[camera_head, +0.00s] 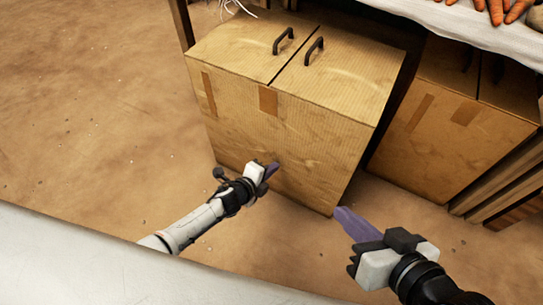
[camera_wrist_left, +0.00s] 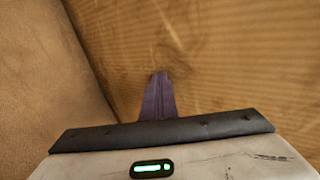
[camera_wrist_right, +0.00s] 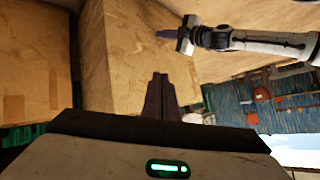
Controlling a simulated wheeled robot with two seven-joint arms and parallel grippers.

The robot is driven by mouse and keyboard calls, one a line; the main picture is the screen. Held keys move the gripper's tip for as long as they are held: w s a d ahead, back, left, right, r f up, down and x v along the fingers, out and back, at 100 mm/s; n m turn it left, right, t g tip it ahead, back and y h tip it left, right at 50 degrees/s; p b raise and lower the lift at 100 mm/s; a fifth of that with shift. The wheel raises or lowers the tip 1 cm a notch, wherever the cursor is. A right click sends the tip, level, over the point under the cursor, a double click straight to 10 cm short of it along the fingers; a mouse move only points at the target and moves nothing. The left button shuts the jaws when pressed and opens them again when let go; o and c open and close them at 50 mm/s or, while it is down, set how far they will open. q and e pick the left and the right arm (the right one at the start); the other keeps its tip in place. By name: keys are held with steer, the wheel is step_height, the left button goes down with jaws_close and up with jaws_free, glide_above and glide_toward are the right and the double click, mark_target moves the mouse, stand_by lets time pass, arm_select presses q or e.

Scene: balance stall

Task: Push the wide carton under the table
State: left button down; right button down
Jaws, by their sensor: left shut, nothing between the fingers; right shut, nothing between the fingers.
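The wide carton (camera_head: 285,120) is a brown cardboard box with two dark handles on top. It stands on the sandy ground, its back part at the table (camera_head: 490,30) edge, its front sticking out. My left gripper (camera_head: 272,168) is shut and empty, its tips at the carton's front face; whether they touch I cannot tell. The carton face fills much of the left wrist view (camera_wrist_left: 220,60). My right gripper (camera_head: 345,218) is shut and empty, near the carton's lower right front corner, seemingly apart from it. The right wrist view also shows the carton (camera_wrist_right: 135,50).
A second carton (camera_head: 455,130) stands under the table to the right, with a narrow dark gap between the two. Wooden slats (camera_head: 505,185) stand at the far right. Orange items (camera_head: 500,10) lie on the white tablecloth. Open sandy ground (camera_head: 90,100) lies to the left.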

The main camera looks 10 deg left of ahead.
arm_select(q)
steer(key=shift+s+a+p, duration=0.25)
steer(key=shift+s+a, duration=0.05)
steer(key=shift+s, duration=0.65)
steer(key=shift+s+a+p, duration=0.3)
steer(key=shift+s+a, duration=0.05)
steer(key=shift+s, duration=0.55)
steer(key=shift+s+a+p, duration=0.25)
steer(key=shift+s+a, duration=0.05)
steer(key=shift+s, duration=0.65)
